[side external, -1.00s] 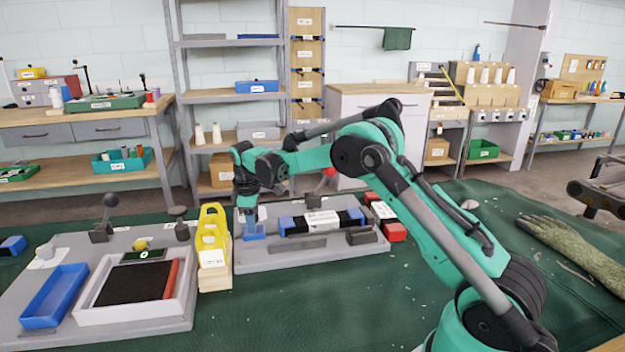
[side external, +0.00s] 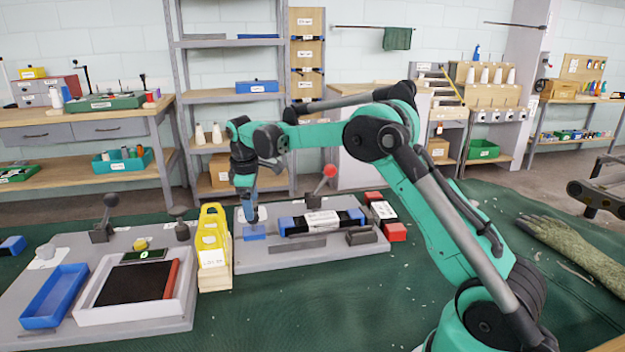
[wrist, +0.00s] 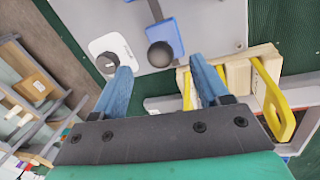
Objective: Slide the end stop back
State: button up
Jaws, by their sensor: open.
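A blue block (side external: 255,233), which looks like the end stop, sits at the left end of the grey fixture plate (side external: 290,260). In the wrist view the blue block (wrist: 172,36) carries a round dark knob (wrist: 160,54) and meets a dark bar. My gripper (side external: 252,215) hangs above the block in the side view, tilted, with its jaws down. In the wrist view my gripper (wrist: 160,78) is open, its two blue fingers apart with the knob showing ahead between them. Nothing is between the fingertips. How far they are above the knob is unclear.
A yellow rack on a wooden base (side external: 213,250) stands close left of the block and shows near the right finger in the wrist view (wrist: 265,95). A red-knobbed lever (side external: 329,171) rises behind the fixture. A clamped black-and-blue unit (side external: 320,222) lies to the right.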

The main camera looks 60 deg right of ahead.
aim_at(253, 224)
jog(key=shift+r, duration=0.3)
jog(key=shift+c, duration=1.4)
jog(key=n, duration=0.4)
jog(key=n+y, duration=0.1)
jog(key=shift+s+d+n, duration=0.15)
jog(key=shift+d+n, duration=0.1)
jog(key=shift+n, duration=0.15)
jog(key=n+t+y, duration=0.1)
jog(key=n, duration=0.6)
jog(key=shift+d, duration=0.2)
jog(key=shift+f+n, duration=0.25)
jog(key=shift+n, duration=0.05)
jog(key=shift+w+a+f, duration=0.1)
jog(key=shift+w+f, duration=0.05)
jog(key=shift+f, duration=0.7)
jog(key=shift+w+d+f, duration=0.1)
jog(key=shift+w+f, duration=0.1)
jog(key=shift+f, duration=0.65)
jog(key=shift+w+a+f, duration=0.1)
jog(key=shift+w+f, duration=0.05)
jog(key=shift+f, duration=0.7)
grip_shut()
